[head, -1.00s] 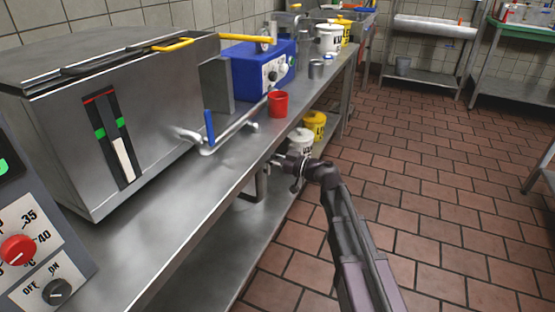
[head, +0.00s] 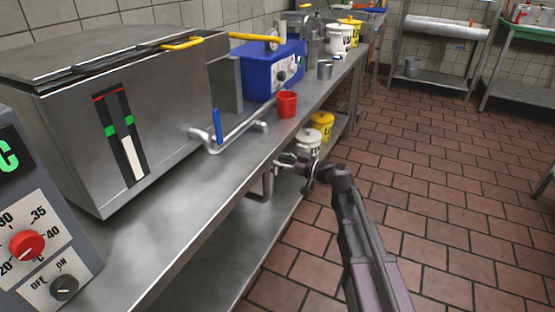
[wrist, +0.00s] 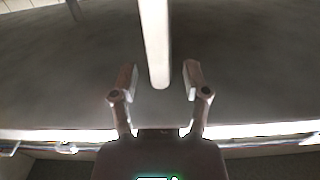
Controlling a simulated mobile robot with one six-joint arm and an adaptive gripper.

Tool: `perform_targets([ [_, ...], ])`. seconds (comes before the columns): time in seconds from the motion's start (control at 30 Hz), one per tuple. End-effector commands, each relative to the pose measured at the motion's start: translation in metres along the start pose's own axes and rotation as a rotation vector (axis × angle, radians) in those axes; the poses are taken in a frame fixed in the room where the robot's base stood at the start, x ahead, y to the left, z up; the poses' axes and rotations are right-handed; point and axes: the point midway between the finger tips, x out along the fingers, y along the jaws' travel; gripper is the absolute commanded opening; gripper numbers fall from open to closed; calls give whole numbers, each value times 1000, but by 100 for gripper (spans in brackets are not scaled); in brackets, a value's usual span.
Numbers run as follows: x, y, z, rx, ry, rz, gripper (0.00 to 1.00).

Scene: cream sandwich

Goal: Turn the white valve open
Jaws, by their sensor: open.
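In the wrist view a pale, whitish bar (wrist: 155,45) comes down from the top edge, and its rounded end lies between my two fingers. It looks like the white valve's lever, but the valve body is not visible there. My gripper (wrist: 158,75) is open, with a finger on each side of the bar and visible gaps between. In the head view my gripper (head: 284,162) is at the front edge of the steel counter, close to a metal pipe (head: 267,184) below the edge. I cannot make out the white lever in the head view.
A blue-handled valve (head: 217,124) sits on a pipe from the steel tank (head: 75,155). A red cup (head: 287,103) and a blue box (head: 262,72) stand on the counter (head: 185,215). Buckets (head: 322,124) stand on the lower shelf. The tiled floor (head: 430,190) is open at right.

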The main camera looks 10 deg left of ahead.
Motion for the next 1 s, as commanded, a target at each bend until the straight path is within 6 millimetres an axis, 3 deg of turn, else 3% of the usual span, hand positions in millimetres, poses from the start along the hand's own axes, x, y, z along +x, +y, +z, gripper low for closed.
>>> perform_targets([
  [0.6, -88, -4, 0, 0, 0, 1, 60],
  [1.0, -106, -5, 0, 0, 0, -3, 60],
])
